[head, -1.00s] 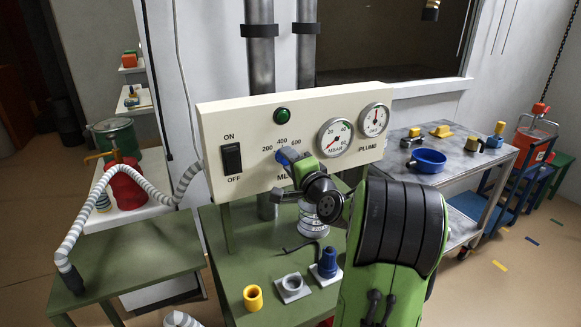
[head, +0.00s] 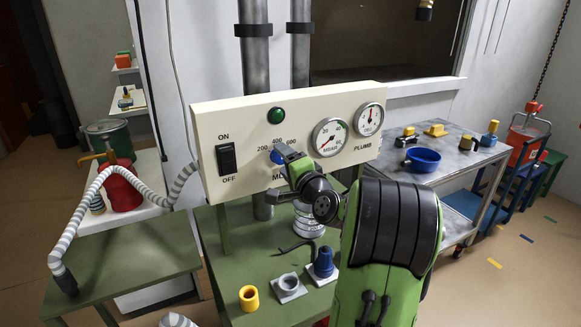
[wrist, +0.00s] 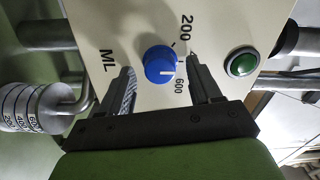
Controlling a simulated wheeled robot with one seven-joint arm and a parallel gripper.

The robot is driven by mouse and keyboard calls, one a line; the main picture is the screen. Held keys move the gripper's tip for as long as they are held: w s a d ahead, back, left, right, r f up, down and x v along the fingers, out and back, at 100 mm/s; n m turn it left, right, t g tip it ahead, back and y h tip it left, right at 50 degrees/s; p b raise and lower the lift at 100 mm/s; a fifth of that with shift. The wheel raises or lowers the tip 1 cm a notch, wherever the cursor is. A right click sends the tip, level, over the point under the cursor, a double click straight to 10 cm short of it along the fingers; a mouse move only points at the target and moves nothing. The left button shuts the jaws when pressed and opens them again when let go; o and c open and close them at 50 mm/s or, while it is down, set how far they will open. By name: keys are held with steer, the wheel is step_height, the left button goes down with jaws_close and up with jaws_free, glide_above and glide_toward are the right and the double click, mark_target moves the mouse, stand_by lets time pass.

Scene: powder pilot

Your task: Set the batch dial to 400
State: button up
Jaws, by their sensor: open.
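The batch dial is a round blue knob (wrist: 160,65) on the cream control panel (wrist: 215,75), with the labels 200, 600 and ML around it in the wrist view. The 400 label is not readable there but shows in the head view above the dial (head: 276,156). A pale mark on the knob's face lies toward the numbered side; its exact setting cannot be told. My gripper (wrist: 160,68) is open, with one finger on each side of the knob. Gaps show between the fingers and the knob. In the head view my gripper (head: 288,158) partly covers the dial.
The panel also carries an ON/OFF switch (head: 227,159), a green button (head: 277,114) and two gauges (head: 329,137). A metal cart (head: 455,160) stands right.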

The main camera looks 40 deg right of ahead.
steer(key=b+v, duration=0.2)
steer(key=v, duration=1.3)
steer(key=shift+s, duration=0.25)
steer(key=shift+a, duration=0.15)
